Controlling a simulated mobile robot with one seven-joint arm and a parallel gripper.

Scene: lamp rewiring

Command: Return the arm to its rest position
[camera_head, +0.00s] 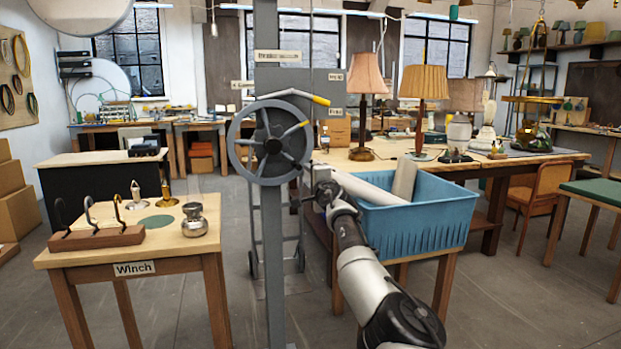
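My arm (372,268) reaches from the lower right up toward the grey handwheel (272,143) on a grey post. My gripper (308,188) is at the arm's far end, just right of and below the wheel's rim. Its fingers are small, dark and partly hidden, so I cannot tell whether they are open or shut, or whether they touch the wheel or post.
A blue crate (415,228) holding pale rolls stands close right of my arm. The grey post (272,270) stands left of it. A small table marked Winch (135,268) holds hooks and metal fittings. A long bench with lamps (490,165) is behind.

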